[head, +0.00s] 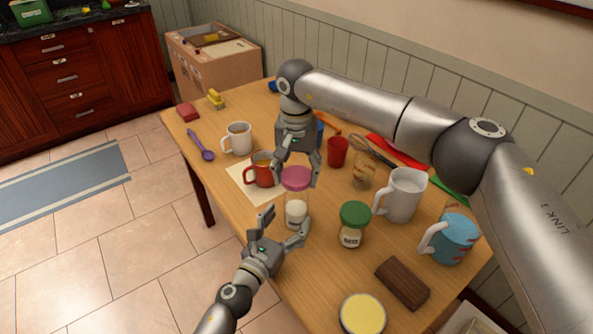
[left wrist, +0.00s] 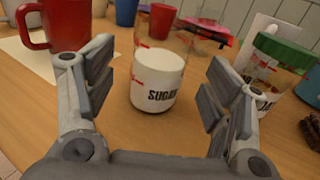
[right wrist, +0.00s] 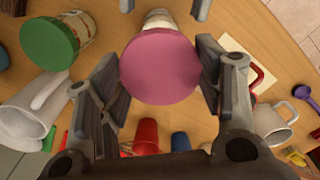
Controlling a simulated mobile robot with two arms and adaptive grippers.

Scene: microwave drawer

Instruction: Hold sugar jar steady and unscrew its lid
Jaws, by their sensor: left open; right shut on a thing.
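The sugar jar (head: 296,213) stands upright on the table, clear glass with white sugar low inside and a SUGAR label, also in the left wrist view (left wrist: 158,88). Its pink lid (head: 296,177) is at the jar's top; whether it is loosened cannot be told. My right gripper (head: 297,182) comes from above and is shut on the lid, one finger each side; the lid also fills the middle of the right wrist view (right wrist: 160,66). My left gripper (head: 285,226) is open, low at the jar's near side, with the jar ahead between its fingers (left wrist: 158,100).
A green-lidded jar (head: 352,225) stands close right of the sugar jar, and a red mug (head: 262,170) close left. A white pitcher (head: 403,195), blue mug (head: 455,240), brown block (head: 403,283) and yellow-topped tin (head: 362,314) stand further right and nearer.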

